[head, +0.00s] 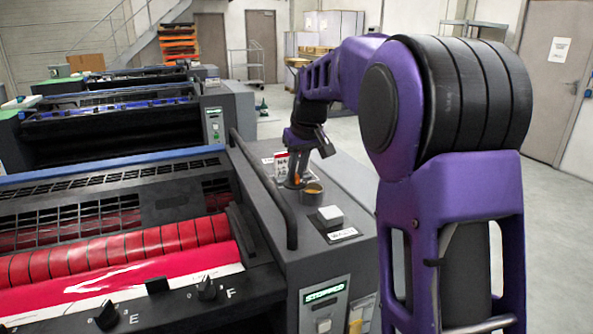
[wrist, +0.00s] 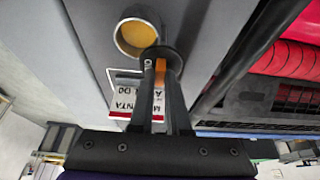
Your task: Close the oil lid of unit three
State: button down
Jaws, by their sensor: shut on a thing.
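The oil cup (head: 312,193) stands open on the grey side housing of the near unit, with yellow oil showing inside. It also shows in the wrist view (wrist: 138,36), just beyond my fingertips. My gripper (head: 293,183) points down beside the cup. In the wrist view my gripper (wrist: 162,62) is shut on an orange tab (wrist: 160,72), which seems to belong to the lid. A dark round disc, likely the lid, lies around the fingertips beside the cup's rim. The fingers hide most of it.
A red and white label (wrist: 122,98) lies behind the fingers. A black handrail (head: 268,190) runs along the press side, left of the cup. A pale button box (head: 330,215) sits in front. Red rollers (head: 120,250) lie to the left. Other units stand behind.

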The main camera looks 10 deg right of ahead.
jog(key=shift+m, duration=0.3)
jog(key=m+p, duration=0.1)
jog(key=m+h+p, duration=0.1)
jog(key=m, duration=0.1)
jog(key=shift+d+r+h, duration=0.15)
jog(key=shift+d+h, duration=0.15)
jog(key=shift+d, duration=0.05)
jog(key=m+h+p, duration=0.1)
jog(key=m, duration=0.2)
jog(key=d+m+h+p, duration=0.1)
jog(key=m, duration=0.2)
jog(key=shift+s, duration=0.15)
jog(key=m, duration=0.1)
jog(key=m+g+h+p, duration=0.1)
jog(key=m, duration=0.1)
jog(key=m+p, duration=0.1)
jog(key=shift+s+d+g, duration=0.35)
jog(key=shift+d+g, duration=0.05)
jog(key=shift+s+d+m+g+h+p, duration=0.15)
jog(key=shift+m+g+p, duration=0.15)
jog(key=shift+m, duration=0.5)
jog(key=shift+s+a+m+g+h+p, duration=0.15)
jog(key=shift+m+p, duration=0.2)
jog(key=shift+m, duration=0.45)
jog(key=shift+s+d+m+g+h+p, duration=0.15)
jog(key=shift+m+g+p, duration=0.15)
jog(key=shift+m, duration=0.5)
jog(key=c, duration=0.9)
grip_release()
